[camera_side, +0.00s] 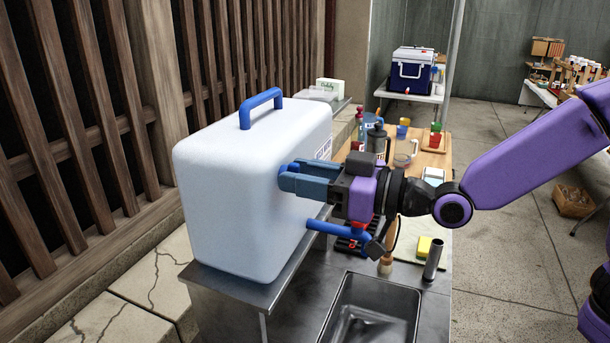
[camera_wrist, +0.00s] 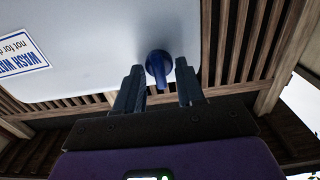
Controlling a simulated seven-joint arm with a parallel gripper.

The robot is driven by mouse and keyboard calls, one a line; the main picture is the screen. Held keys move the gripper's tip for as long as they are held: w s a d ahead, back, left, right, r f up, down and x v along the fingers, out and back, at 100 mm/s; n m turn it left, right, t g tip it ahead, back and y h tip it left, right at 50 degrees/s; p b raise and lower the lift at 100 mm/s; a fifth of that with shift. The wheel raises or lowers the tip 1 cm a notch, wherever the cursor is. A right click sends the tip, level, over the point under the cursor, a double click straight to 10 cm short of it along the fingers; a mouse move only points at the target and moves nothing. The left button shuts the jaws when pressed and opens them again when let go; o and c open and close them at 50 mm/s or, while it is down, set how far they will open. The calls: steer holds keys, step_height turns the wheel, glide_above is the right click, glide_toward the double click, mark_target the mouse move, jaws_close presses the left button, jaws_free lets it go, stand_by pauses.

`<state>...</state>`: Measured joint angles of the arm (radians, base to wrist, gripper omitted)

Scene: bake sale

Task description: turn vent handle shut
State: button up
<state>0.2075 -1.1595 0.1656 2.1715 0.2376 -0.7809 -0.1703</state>
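A white water container (camera_side: 235,190) with a blue carry handle (camera_side: 261,106) stands upright on a metal counter in the side view. Its blue vent handle (camera_wrist: 158,66) shows in the wrist view, on the container's face (camera_wrist: 110,45). My gripper (camera_wrist: 157,88) has its two fingers spread, one on each side of the vent handle, with gaps between. In the side view my gripper (camera_side: 290,178) reaches in from the right at the container's front face. The fingers largely hide the vent handle there, so contact cannot be told.
A blue spigot (camera_side: 338,229) sticks out below my gripper. A metal sink (camera_side: 370,312) lies in front of the container. A brush (camera_side: 388,250), a yellow sponge (camera_side: 424,246) and a dark cylinder (camera_side: 433,260) stand to the right. Bottles and a wooden board (camera_side: 435,160) are behind.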

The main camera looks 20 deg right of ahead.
steer(key=c, duration=0.7)
steer(key=shift+m, duration=0.4)
steer(key=shift+w+d+f+m, duration=0.1)
steer(key=shift+f+m, duration=0.05)
steer(key=shift+m, duration=4.1)
steer(key=shift+w+d+f+m, duration=0.1)
steer(key=shift+f+m, duration=0.05)
steer(key=shift+m, duration=4.1)
